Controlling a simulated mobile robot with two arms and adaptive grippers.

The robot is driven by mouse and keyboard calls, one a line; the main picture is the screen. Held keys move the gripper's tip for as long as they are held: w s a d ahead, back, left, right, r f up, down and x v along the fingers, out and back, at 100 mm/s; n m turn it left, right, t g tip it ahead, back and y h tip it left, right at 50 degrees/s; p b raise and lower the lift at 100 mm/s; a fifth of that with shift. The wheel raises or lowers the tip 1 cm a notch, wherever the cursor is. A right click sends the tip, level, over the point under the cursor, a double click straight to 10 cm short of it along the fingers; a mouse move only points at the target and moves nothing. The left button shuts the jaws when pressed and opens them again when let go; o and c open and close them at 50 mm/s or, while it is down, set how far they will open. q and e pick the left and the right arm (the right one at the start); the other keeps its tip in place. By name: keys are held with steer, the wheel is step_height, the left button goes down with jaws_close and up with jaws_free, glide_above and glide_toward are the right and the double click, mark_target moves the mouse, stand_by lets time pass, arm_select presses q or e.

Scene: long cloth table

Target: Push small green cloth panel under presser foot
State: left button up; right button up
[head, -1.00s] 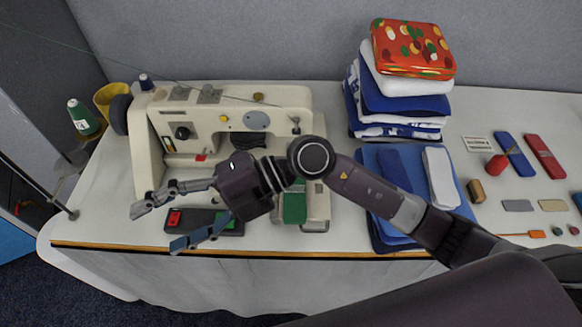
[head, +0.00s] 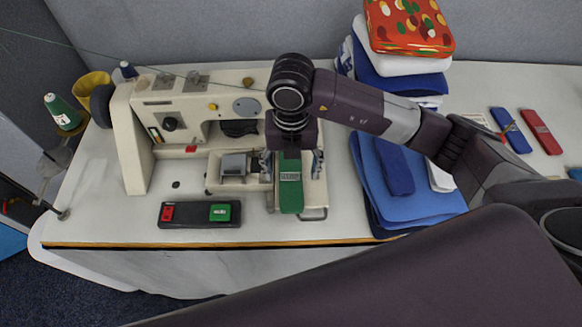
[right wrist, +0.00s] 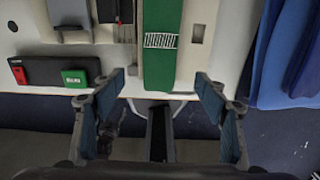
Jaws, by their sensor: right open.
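The small green cloth panel (head: 291,200), with a pale label, lies lengthwise on the bed at the right end of the cream sewing machine (head: 192,102). It also shows in the right wrist view (right wrist: 160,65). My right gripper (head: 291,165) is open above the panel, with one finger on each side of it and nothing between them. In the right wrist view its spread fingers (right wrist: 160,85) frame the panel's front end. I cannot make out the presser foot; my right wrist hides part of the machine's head. My left gripper is not in view.
A black switch box (head: 199,222) with red and green buttons lies front left. Folded blue cloths (head: 430,205) lie to the right, close to the bed. The table's front edge is clear.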

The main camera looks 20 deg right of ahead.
mark_target(291, 190)
step_height(291, 190, down, 6)
steer(key=shift+f+p, duration=0.25)
steer(key=shift+p, duration=0.6)
steer(key=shift+f, duration=0.65)
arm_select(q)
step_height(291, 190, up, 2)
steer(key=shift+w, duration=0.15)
arm_select(e)
steer(key=shift+c, duration=0.6)
